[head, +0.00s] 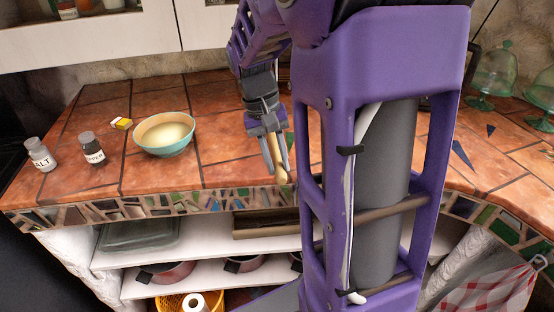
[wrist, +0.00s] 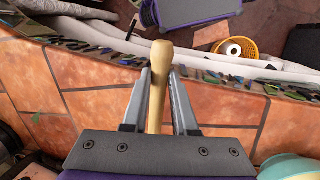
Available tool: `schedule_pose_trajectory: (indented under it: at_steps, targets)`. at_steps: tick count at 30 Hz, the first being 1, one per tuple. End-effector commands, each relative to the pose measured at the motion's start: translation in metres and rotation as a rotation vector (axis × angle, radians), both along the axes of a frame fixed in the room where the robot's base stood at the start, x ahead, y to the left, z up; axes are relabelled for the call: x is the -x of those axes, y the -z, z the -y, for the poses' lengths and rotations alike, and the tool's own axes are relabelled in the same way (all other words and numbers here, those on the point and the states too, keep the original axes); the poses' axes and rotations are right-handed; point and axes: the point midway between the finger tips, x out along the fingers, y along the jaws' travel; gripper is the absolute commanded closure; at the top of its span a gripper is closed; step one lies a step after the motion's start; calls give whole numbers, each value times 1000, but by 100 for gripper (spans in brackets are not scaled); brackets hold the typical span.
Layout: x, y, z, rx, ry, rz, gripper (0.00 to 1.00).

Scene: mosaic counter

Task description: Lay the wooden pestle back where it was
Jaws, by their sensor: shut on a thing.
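The wooden pestle (wrist: 161,62) is a pale, rounded stick held between the fingers of my gripper (wrist: 160,95) in the wrist view. Its thicker end points toward the counter's front edge. In the head view my gripper (head: 276,155) hangs near the front edge of the tiled counter (head: 225,150), with the pestle (head: 277,165) tilted downward between its fingers. The pestle's other end is hidden by the gripper. I cannot tell whether the pestle touches the counter.
A turquoise bowl (head: 165,135) stands left of my gripper, with a small yellow-and-white item (head: 121,123) beside it. Salt (head: 41,155) and pepper (head: 92,149) shakers stand farther left. Green glass domes (head: 494,70) stand at the right. Tiles between bowl and gripper are clear.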

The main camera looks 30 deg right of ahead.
Motion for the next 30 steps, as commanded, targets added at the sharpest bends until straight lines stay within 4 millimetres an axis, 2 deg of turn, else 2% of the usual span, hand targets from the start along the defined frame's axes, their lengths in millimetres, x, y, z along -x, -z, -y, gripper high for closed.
schedule_pose_trajectory:
  at_steps: [16, 17, 22, 30]
  targets:
    - [0, 8, 0, 0, 0, 0, 100]
    - [0, 7, 0, 0, 0, 0, 68]
    - [0, 7, 0, 0, 0, 0, 39]
    - [0, 7, 0, 0, 0, 0, 39]
